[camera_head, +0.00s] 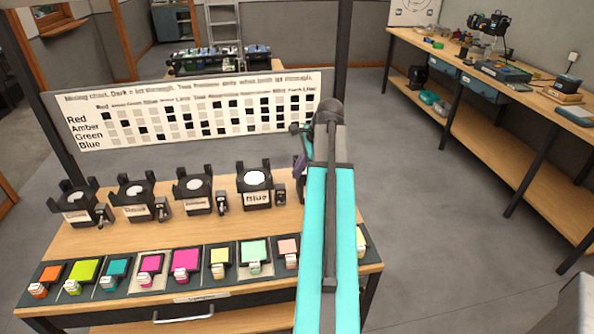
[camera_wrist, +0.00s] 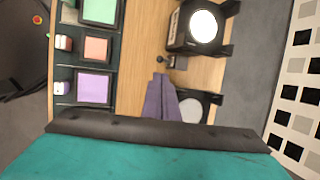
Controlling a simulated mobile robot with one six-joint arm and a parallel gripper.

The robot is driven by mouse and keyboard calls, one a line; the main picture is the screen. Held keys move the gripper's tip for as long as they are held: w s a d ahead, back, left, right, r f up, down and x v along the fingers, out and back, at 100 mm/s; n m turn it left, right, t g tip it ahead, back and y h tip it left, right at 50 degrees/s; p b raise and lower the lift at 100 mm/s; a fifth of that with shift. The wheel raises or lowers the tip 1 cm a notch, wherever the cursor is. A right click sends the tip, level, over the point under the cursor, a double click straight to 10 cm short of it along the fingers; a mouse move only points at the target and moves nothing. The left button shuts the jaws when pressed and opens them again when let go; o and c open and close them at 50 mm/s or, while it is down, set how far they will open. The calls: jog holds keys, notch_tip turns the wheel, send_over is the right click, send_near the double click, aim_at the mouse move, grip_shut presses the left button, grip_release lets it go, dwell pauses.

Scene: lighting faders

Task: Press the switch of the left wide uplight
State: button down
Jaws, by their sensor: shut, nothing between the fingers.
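A row of black uplights with white round lenses stands on the wooden bench. In the head view they include one at far left (camera_head: 77,199), a second (camera_head: 134,197), a third (camera_head: 194,190) and one labelled Blue (camera_head: 255,187). Each has a small dark switch box at its right, such as the one by Blue (camera_head: 280,194). I cannot read which is the left wide uplight. My gripper (camera_wrist: 159,78) has purple fingers, shut and empty, close to a small switch (camera_wrist: 177,62) beside an uplight (camera_wrist: 200,27). Contact is unclear. The fingers partly cover another uplight (camera_wrist: 191,110).
Coloured filter tiles, including a magenta one (camera_head: 186,259), line the bench's front edge. A mixing chart (camera_head: 190,110) stands behind the uplights. My teal arm hides the bench's right part. A long workbench (camera_head: 480,80) stands at right across open floor.

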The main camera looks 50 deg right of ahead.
aim_at(283, 198)
jog(key=shift+p+x, duration=1.35)
jog(key=shift+x, duration=4.75)
jog(key=shift+f, duration=0.1)
jog(key=shift+s+d+f+b, duration=0.1)
jog(key=shift+s+b, duration=0.2)
